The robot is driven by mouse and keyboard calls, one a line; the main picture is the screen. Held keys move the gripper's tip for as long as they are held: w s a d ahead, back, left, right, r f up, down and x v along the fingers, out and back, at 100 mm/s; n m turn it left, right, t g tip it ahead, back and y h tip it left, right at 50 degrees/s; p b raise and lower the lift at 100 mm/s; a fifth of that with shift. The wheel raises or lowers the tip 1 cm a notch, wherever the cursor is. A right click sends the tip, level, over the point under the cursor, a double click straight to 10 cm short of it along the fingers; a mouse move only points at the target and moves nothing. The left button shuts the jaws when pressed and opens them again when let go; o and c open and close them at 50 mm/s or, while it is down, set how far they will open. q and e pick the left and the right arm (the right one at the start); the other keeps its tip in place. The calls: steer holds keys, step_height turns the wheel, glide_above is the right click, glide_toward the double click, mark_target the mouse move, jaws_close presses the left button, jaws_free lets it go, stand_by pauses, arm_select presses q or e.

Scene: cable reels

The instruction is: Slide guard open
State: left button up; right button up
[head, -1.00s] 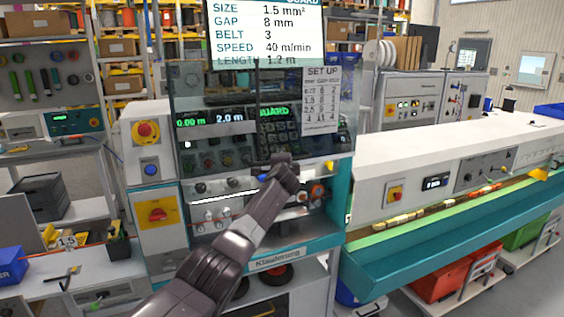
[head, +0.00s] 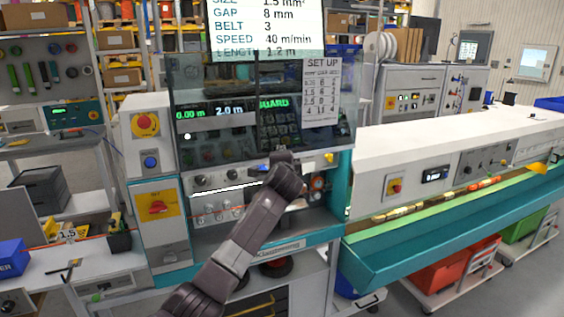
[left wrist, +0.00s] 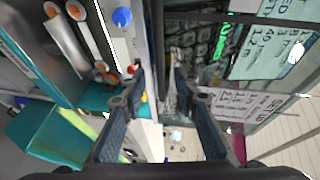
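The guard (head: 235,80) is a tinted see-through panel across the front of the cable machine. Displays, a keypad and knobs show through it, and its lower edge hangs above the knob row. In the left wrist view the panel (left wrist: 212,55) fills the upper middle, turned sideways. My left gripper (head: 281,158) is at the guard's lower right part; in the head view my own wrist hides its fingers. In the left wrist view the left gripper (left wrist: 163,98) has its fingers apart, with the guard's edge region between or just beyond the tips; contact is unclear. My right gripper is not in view.
A set-up sheet (head: 321,92) is on the guard's right side. A sign with settings (head: 265,28) overlaps its top. A control box with a red button (head: 146,124) stands left. A long white conveyor housing (head: 450,155) with a teal trough (head: 450,228) extends right.

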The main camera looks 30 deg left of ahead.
arm_select(q)
steer(key=shift+v, duration=1.85)
steer(key=s+d+f+n+g+h+b, duration=0.1)
steer(key=s+d+f+g, duration=0.15)
steer(key=f, duration=1.25)
steer(key=s+d+f+g+h+b, duration=0.1)
steer(key=s+f+h+b, duration=0.15)
steer(key=f, duration=1.15)
steer(key=s+d+f+n+g+b, duration=0.1)
steer(key=s+f, duration=0.3)
steer(key=f, duration=1.1)
steer(key=s+d+f+n+g+h+b, duration=0.1)
steer(key=s+d+f+g, duration=0.1)
steer(key=s+f, duration=0.95)
steer(key=s+d+f+n+g+h+b, duration=0.1)
steer(key=s+d+f+g, duration=0.1)
steer(key=s+f, duration=0.9)
steer(key=s+d+f+n+g+b, duration=0.1)
steer(key=s+f, duration=0.6)
steer(key=s, duration=0.6)
steer(key=s+d+f+n+g+h+b, duration=0.1)
steer(key=s+d+f+n+g, duration=0.1)
steer(key=s+f, duration=0.6)
steer(key=s+d+f+n+g+b, duration=0.1)
steer(key=s+f, duration=0.7)
steer(key=s, duration=1.1)
steer(key=shift+d+n+g+h+b, duration=0.35)
steer(key=shift+d+n+b, duration=0.1)
steer(key=shift+d+n, duration=0.3)
steer(key=shift+f, duration=0.15)
